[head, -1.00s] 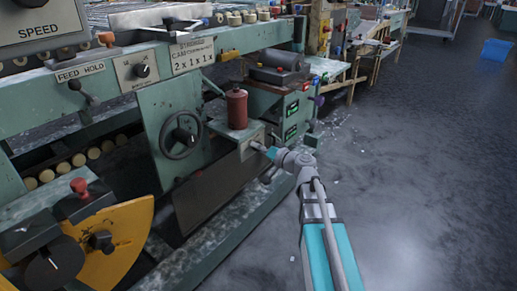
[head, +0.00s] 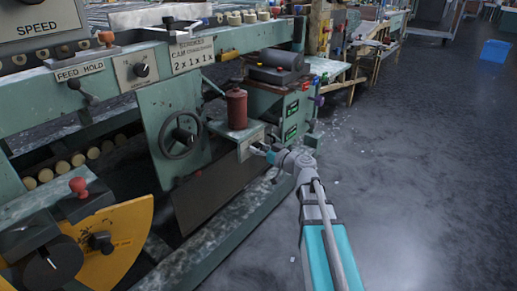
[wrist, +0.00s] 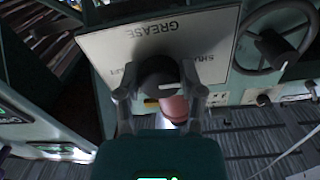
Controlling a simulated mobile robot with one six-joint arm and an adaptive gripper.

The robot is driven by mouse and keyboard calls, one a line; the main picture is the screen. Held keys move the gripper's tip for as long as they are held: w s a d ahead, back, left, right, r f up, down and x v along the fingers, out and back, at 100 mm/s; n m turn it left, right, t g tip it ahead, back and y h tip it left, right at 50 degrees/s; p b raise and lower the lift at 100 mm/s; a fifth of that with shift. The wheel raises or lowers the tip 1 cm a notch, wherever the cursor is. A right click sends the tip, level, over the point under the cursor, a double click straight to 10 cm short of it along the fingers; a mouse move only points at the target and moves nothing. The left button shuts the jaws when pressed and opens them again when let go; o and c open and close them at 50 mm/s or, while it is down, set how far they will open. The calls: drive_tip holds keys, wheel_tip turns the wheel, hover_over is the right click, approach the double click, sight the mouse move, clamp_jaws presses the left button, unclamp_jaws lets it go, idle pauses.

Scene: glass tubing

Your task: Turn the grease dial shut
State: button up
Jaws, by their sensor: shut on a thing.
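The grease dial is a dark round knob (wrist: 158,74) on a pale plate marked GREASE (wrist: 112,45), seen upside down in the wrist view. A second label, reading like SHUT, is at the plate's right in that view. My gripper (wrist: 158,88) is shut on the dial, one finger on each side. A short light mark shows low on the knob; its exact pointing is hard to read. In the head view my gripper (head: 260,150) reaches the small plate (head: 251,136) below the red bottle, and hides the dial.
A red bottle (head: 236,108) stands on the ledge just above the plate. A black handwheel (head: 181,135) is to its left, and a green box with lit displays (head: 291,120) to its right. Open grey floor (head: 420,190) lies to the right.

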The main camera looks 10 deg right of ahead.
idle(0.4)
drive_tip(key=o, duration=1.2)
drive_tip(key=shift+c, duration=0.2)
drive_tip(key=v, duration=1.2)
drive_tip(key=shift+a, duration=0.1)
